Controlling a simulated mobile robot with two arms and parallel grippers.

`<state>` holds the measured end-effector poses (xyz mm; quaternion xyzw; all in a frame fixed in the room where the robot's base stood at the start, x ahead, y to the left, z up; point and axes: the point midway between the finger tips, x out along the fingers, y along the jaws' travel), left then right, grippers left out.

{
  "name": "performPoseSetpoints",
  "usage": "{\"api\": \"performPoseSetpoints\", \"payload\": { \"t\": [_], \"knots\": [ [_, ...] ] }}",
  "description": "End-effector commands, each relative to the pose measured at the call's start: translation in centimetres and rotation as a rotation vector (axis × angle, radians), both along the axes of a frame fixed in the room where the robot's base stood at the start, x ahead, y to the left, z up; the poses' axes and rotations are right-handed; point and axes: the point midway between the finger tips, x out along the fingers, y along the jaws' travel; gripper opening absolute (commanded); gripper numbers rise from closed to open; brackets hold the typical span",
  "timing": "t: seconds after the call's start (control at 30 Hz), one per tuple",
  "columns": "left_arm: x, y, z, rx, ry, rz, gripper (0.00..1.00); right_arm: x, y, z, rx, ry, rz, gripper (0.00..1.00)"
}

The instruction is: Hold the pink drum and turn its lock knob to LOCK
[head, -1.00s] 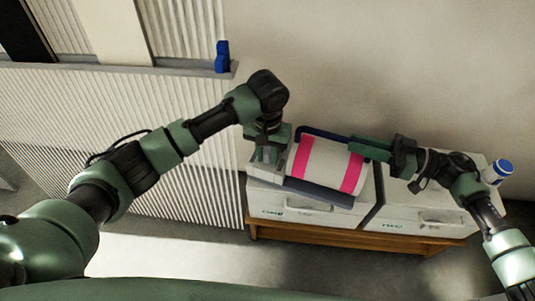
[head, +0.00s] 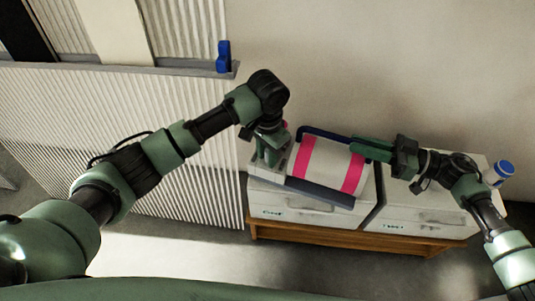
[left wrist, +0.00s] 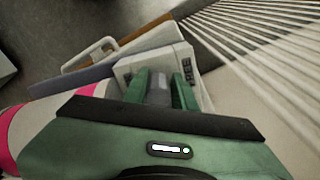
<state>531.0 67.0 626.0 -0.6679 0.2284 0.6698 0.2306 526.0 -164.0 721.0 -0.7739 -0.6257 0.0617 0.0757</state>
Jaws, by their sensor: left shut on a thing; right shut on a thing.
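The drum (head: 325,166), white with pink bands, lies on its side in a dark blue frame (head: 322,195). My left gripper (head: 268,160) is at its left end, pointing down at a pale end housing. In the left wrist view, the left fingers (left wrist: 160,90) are shut on a grey lock knob (left wrist: 158,94) on that housing (left wrist: 180,62). My right gripper (head: 364,149) is shut at the drum's right end. The exact contact there is hard to see.
The frame stands on white drawer units (head: 300,208) on a wooden base (head: 345,239). A blue-capped white container (head: 498,173) stands at the right. A ribbed panel (head: 130,130) is to the left, with a blue object (head: 223,57) on its ledge.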

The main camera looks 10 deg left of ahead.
Motion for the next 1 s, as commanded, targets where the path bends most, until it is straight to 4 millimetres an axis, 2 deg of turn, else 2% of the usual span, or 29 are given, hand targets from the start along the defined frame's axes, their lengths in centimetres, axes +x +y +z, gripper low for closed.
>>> {"api": "performPoseSetpoints", "payload": {
  "t": [0.03, 0.53, 0.57, 0.6, 0.63, 1.0],
  "knots": [
    [-0.11, -0.60, 0.13, -0.013, -0.001, -0.022, 0.00, -0.08, 0.20, -0.07, 0.001, 0.002, 0.003, 0.00],
    [-0.19, -0.92, 0.18, -0.019, -0.001, -0.048, 0.00, -0.15, 0.40, -0.07, 0.003, 0.002, 0.006, 0.00],
    [-0.19, -0.92, 0.19, -0.019, -0.001, -0.048, 0.32, -0.14, 0.41, -0.07, 0.003, 0.002, 0.007, 0.00],
    [-0.18, -0.90, 0.19, -0.019, -0.001, -0.048, 0.43, -0.15, 0.42, -0.07, 0.003, 0.002, 0.007, 0.00],
    [-0.17, -0.87, 0.19, -0.018, -0.002, -0.047, 0.47, -0.15, 0.42, -0.07, 0.003, 0.002, 0.007, 0.00],
    [-0.08, -0.46, 0.10, -0.010, -0.001, -0.040, 0.47, -0.13, 0.25, -0.07, 0.002, 0.003, 0.005, 0.00]
  ]
}}
